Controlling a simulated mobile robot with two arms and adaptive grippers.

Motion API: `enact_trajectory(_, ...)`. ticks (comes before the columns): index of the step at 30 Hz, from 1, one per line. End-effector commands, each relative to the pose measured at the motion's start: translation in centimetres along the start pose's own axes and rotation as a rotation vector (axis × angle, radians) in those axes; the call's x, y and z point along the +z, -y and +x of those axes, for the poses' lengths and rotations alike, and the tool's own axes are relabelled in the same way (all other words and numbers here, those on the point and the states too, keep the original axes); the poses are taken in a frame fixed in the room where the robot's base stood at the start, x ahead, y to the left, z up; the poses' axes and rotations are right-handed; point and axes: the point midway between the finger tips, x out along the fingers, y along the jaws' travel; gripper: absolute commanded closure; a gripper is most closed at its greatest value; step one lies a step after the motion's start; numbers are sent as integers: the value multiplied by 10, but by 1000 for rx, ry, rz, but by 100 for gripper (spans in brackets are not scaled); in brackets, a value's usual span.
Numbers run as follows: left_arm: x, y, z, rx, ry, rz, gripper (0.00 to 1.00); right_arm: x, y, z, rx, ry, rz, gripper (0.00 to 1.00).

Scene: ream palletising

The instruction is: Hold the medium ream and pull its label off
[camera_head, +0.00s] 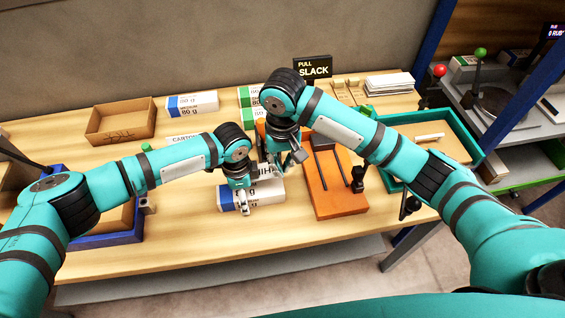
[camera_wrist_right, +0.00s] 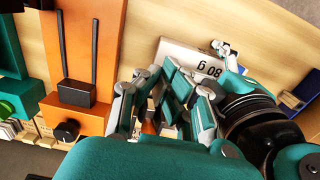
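A white ream with a blue end band (camera_head: 265,196) lies on the table in front of me; its print is partly covered by my arms. My left gripper (camera_head: 244,207) points down at the left part of this ream; whether its fingers grip it is hidden. My right gripper (camera_head: 287,158) is over the ream's far right side. In the right wrist view, the ream (camera_wrist_right: 192,56) shows an upside-down "80 g" just beyond the right fingers (camera_wrist_right: 165,82). Their gap is hard to read, and no loose label is visible. My left gripper also shows there, at the ream's far end (camera_wrist_right: 223,48).
An orange fixture (camera_head: 338,203) with dark rods stands just right of the ream. A green-rimmed tray (camera_head: 478,152) is farther right. A cardboard tray (camera_head: 122,121), a blue-banded ream (camera_head: 192,104) and green-banded reams (camera_head: 250,96) stand behind. A blue-rimmed tray (camera_head: 118,238) is at left.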

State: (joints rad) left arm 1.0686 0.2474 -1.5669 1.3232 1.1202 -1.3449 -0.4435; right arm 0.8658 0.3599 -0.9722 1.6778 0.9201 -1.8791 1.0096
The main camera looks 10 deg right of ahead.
Motion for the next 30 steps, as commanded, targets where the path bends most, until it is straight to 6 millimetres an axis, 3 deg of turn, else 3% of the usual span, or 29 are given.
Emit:
enact_trajectory(11, 0, 1, -5, -1, -1, 0, 18, 0, 0, 0, 0, 0, 0, 100)
enact_trajectory(14, 0, 1, -17, -3, -3, -1, 18, 0, 0, 0, 0, 0, 0, 100)
enact_trajectory(24, 0, 1, -88, -4, -3, 0, 18, 0, 0, 0, 0, 0, 0, 100)
enact_trajectory(30, 0, 1, -114, -1, -2, 0, 18, 0, 0, 0, 0, 0, 0, 100)
